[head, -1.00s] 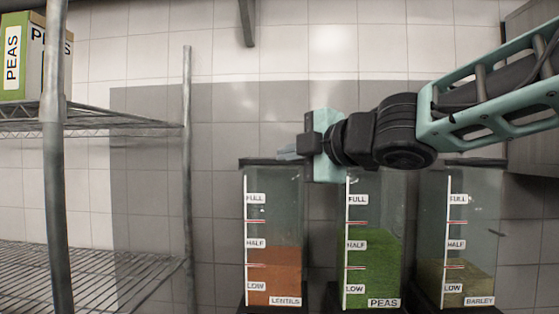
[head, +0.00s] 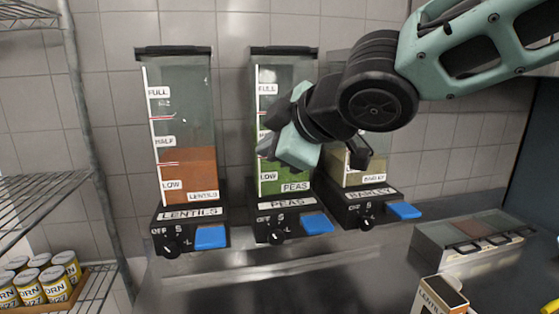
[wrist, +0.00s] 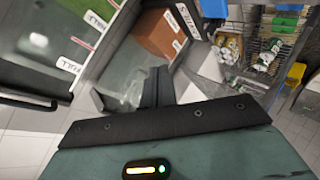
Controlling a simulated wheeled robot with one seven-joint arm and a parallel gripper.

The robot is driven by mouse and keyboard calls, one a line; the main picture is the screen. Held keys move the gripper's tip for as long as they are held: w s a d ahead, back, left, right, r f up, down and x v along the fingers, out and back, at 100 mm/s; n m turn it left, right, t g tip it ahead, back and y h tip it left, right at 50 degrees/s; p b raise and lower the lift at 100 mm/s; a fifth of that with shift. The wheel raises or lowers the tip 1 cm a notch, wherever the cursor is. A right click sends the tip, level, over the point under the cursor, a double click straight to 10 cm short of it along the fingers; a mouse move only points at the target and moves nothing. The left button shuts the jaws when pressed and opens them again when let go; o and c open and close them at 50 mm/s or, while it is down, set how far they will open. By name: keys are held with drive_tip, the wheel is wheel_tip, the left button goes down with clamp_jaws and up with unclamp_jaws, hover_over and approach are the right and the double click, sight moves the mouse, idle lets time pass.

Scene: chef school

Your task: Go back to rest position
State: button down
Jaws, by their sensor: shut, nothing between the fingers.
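My gripper (head: 270,145) hangs in front of the peas dispenser (head: 292,70) in the head view, teal-bodied and pointing left. It hides part of the peas window. In the wrist view its dark fingers (wrist: 158,88) are together with nothing held between them. My arm comes in from the upper right and covers much of the barley dispenser (head: 352,178).
The lentils dispenser (head: 185,100), filled to about half, stands left of the peas. Knobs and blue levers (head: 211,237) front the bases. A lidded container box (head: 470,240) and a lentils carton (head: 440,298) sit at right. Corn cans (head: 30,285) fill a rack shelf at lower left.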

drive_tip(key=s+d+f+m+g+h+b, duration=0.1)
drive_tip(key=s+d+f+m+g+h, duration=0.1)
drive_tip(key=s+d+f, duration=0.3)
drive_tip(key=s+d+f+m+g+h+b, duration=0.2)
drive_tip(key=s+d+f+m+g, duration=0.2)
drive_tip(key=s+f, duration=0.6)
drive_tip(key=s+d+f+m+g+h+b, duration=0.1)
drive_tip(key=s+d+f+m+g+h, duration=0.2)
drive_tip(key=s+d+f, duration=0.4)
wheel_tip(320, 180, down, 4)
drive_tip(key=shift+s+f+m, duration=0.15)
drive_tip(key=shift+s+m, duration=0.45)
drive_tip(key=shift+m, duration=0.1)
drive_tip(key=shift+d, duration=0.1)
